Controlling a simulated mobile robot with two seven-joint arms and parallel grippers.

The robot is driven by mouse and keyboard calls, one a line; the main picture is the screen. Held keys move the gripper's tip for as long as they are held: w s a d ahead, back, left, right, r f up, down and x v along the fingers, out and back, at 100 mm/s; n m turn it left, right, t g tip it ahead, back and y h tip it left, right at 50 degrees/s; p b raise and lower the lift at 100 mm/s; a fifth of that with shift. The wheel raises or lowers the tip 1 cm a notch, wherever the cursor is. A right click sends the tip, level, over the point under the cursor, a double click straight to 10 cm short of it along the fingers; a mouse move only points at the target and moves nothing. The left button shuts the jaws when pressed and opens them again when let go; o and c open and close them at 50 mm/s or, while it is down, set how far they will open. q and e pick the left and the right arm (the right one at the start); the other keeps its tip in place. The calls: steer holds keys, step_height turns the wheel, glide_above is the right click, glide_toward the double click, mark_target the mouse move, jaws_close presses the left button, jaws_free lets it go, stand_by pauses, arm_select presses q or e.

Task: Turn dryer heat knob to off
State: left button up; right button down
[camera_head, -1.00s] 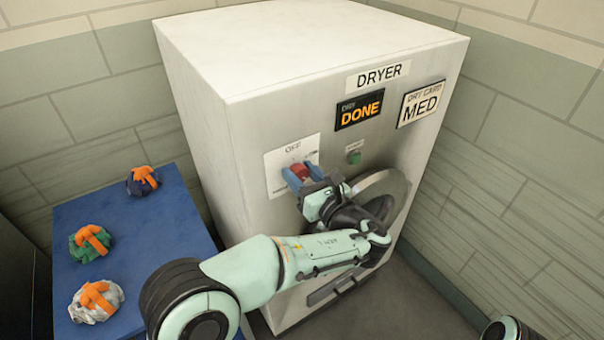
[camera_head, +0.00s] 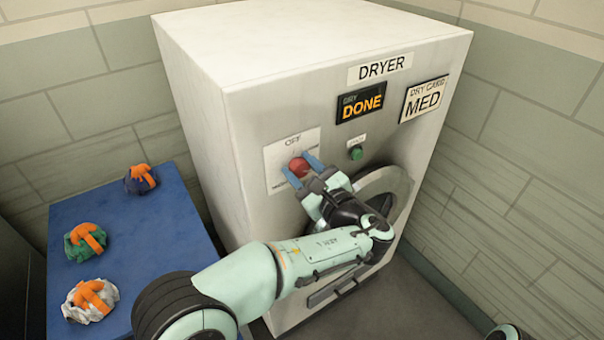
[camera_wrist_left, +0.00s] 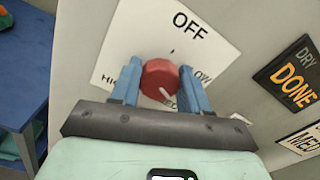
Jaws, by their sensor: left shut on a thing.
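The red heat knob (camera_head: 299,167) is on a white dial plate (camera_head: 280,178) on the dryer's (camera_head: 255,120) front. In the left wrist view the knob (camera_wrist_left: 160,78) has a white mark near its lower edge, toward the partly hidden MED label, while OFF (camera_wrist_left: 188,27) is printed above. My left gripper (camera_head: 302,168) is shut on the knob, with one blue finger on each side; it also shows in the left wrist view (camera_wrist_left: 160,80). The fingers hide parts of the HIGH and LOW labels. My right gripper is not in view.
A green button (camera_head: 356,153) is right of the knob. The round dryer door (camera_head: 398,190) is below it, partly behind my left arm. A DONE display (camera_head: 360,103) and a MED card (camera_head: 424,99) are above. A blue table (camera_head: 150,225) with three banded bundles stands left.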

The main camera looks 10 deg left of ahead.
arm_select(q)
steer(key=n+b, duration=0.2)
steer(key=n, duration=0.1)
steer(key=shift+a+n, duration=0.1)
steer(key=shift+n, duration=0.3)
steer(key=n+b, duration=0.4)
steer(key=shift+s+n, duration=0.1)
steer(key=shift+n, duration=0.2)
steer(key=n+b, duration=0.3)
steer(key=n, duration=0.1)
steer(key=shift+f+n, duration=0.15)
steer(key=shift+n, duration=0.15)
steer(key=n+b, duration=0.4)
steer(key=n, duration=0.1)
steer(key=n+b, duration=0.2)
steer(key=n, duration=0.1)
steer(key=shift+f, duration=0.25)
steer(key=shift+n+b, duration=0.5)
steer(key=shift+n, duration=0.2)
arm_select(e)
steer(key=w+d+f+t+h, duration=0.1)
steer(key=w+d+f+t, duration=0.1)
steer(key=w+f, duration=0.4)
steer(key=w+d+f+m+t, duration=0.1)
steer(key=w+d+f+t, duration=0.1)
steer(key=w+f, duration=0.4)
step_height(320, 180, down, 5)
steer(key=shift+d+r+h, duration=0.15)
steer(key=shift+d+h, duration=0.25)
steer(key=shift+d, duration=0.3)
